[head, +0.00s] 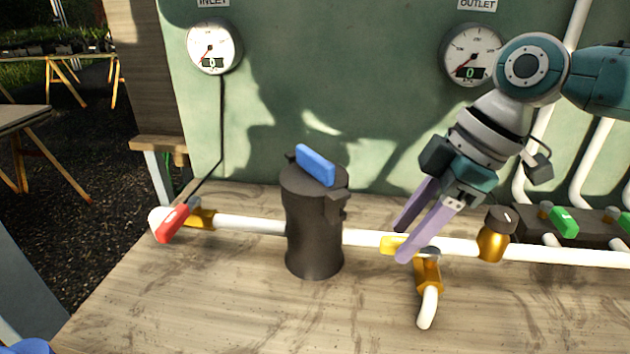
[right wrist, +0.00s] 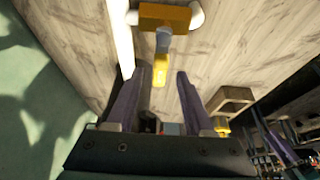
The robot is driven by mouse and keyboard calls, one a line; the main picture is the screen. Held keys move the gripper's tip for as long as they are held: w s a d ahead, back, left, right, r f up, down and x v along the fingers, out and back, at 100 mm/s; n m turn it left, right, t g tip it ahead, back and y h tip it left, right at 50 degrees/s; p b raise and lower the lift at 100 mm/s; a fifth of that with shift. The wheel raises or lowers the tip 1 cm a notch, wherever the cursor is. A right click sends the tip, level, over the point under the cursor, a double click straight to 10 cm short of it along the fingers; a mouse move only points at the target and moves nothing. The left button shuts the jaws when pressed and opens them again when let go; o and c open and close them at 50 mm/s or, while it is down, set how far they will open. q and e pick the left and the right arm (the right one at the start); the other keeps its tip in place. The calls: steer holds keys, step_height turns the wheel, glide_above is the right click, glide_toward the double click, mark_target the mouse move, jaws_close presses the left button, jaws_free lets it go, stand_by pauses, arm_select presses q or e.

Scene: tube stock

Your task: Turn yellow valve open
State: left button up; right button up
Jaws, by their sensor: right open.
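The yellow valve has a short yellow lever (head: 391,245) and a brass body (head: 428,272) on a white branch pipe, below the main pipe's right half. My right gripper (head: 402,246) reaches down to the lever from the upper right, with its two purple fingers apart. In the right wrist view the lever (right wrist: 161,68) points toward the gripper, and its end lies between the open fingertips (right wrist: 162,71) or just beyond them. A gap shows on both sides, and I cannot tell whether a finger touches it. The near finger partly covers the lever in the head view. My left gripper is not in view.
A dark filter canister (head: 315,225) with a blue handle (head: 315,165) stands left of the valve. A red-handled valve (head: 173,222) is at far left, a brass fitting (head: 493,240) at right, and a green handle (head: 565,222) farther right. The front tabletop is clear.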

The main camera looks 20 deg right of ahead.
steer(key=shift+w+a+f, duration=0.1)
steer(key=shift+a+f, duration=0.05)
steer(key=shift+f, duration=0.2)
jaws_close()
stand_by(1.2)
